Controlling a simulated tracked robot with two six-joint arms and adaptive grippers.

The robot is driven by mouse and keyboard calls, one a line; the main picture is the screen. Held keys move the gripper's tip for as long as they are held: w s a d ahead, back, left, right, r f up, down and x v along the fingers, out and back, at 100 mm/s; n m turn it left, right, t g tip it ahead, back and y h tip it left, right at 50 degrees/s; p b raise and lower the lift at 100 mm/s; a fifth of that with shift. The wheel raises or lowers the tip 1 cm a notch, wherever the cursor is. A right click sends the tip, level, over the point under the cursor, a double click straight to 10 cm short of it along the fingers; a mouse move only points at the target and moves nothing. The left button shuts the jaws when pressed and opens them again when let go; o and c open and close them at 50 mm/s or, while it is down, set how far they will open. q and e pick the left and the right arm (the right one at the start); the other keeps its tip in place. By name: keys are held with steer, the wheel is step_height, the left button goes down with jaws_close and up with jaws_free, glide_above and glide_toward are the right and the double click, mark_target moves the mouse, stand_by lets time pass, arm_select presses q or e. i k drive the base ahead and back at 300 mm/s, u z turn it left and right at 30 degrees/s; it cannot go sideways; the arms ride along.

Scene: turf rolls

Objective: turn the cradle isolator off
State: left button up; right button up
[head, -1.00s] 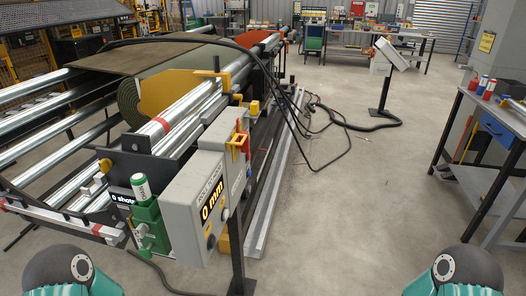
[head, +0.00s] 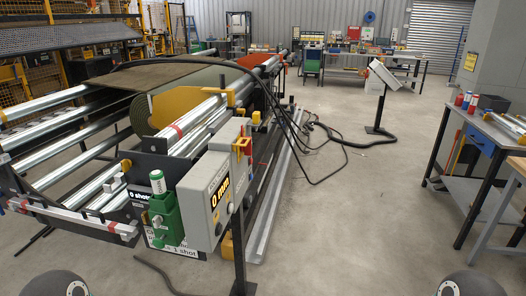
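The turf-roll cradle (head: 120,170) stands at left with long metal rollers and a partly wound green turf roll (head: 140,112). A grey control box (head: 207,200) on a post at its near end shows "0 mm" and has dark knobs. A yellow and red fitting (head: 241,147) on the box's upper right side looks like the isolator; its handle position is too small to tell. Neither gripper is in view. Only dark rounded parts of my two arms show at the bottom edge, well apart from the box.
A green pump-like unit (head: 165,215) with a white canister is beside the box. Black cables (head: 310,180) loop over the cradle and floor. A screen on a stand (head: 378,100) is behind. A workbench (head: 490,135) is at right.

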mark_target(248, 150)
steer(key=i, duration=1)
steer(key=u, duration=1.15)
steer(key=k, duration=0.75)
steer(key=z, duration=0.35)
steer(key=i, duration=0.95)
steer(key=z, duration=0.1)
